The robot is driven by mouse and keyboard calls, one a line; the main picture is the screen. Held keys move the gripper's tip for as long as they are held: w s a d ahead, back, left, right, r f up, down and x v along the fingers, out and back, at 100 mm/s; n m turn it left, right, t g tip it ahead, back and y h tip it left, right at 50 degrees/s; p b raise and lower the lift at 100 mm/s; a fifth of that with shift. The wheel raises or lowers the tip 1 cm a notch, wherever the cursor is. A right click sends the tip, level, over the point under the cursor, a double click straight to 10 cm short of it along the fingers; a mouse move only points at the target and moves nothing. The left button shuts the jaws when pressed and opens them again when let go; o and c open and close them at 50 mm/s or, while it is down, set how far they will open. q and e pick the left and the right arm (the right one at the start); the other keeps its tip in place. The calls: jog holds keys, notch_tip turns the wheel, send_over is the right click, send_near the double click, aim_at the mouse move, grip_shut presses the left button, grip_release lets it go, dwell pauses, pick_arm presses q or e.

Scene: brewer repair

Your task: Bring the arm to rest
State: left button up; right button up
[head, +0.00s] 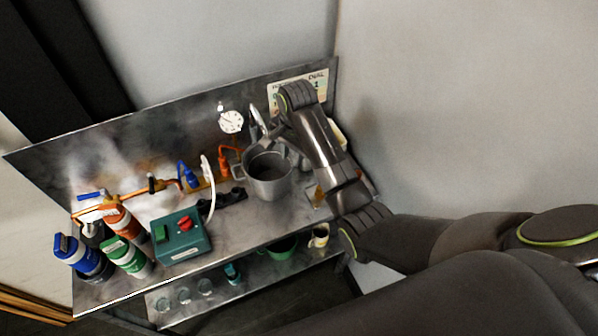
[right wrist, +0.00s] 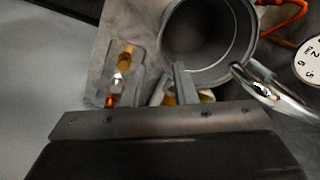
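My right arm reaches in from the right in the head view. Its wrist bends down beside the grey metal pot (head: 268,178), and the arm hides most of the right gripper. In the right wrist view, two grey prongs that look like the right gripper's fingers (right wrist: 160,85) stand apart with no held object visible between them. The open, empty-looking pot (right wrist: 208,40) is just beyond them. A shiny metal lever (right wrist: 262,84) is at the pot's rim. My left gripper is not in view.
On the metal bench stand a green box with a red knob (head: 181,236), orange (head: 120,222), green (head: 127,256) and blue (head: 80,258) bottles, and copper piping with blue valves. A gauge (head: 231,121) is on the back panel. A lower shelf holds a green bowl (head: 279,249) and cups.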

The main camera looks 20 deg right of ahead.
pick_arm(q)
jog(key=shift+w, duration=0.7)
pick_arm(e)
jog(key=shift+w+r, duration=0.2)
jog(key=shift+r, duration=0.3)
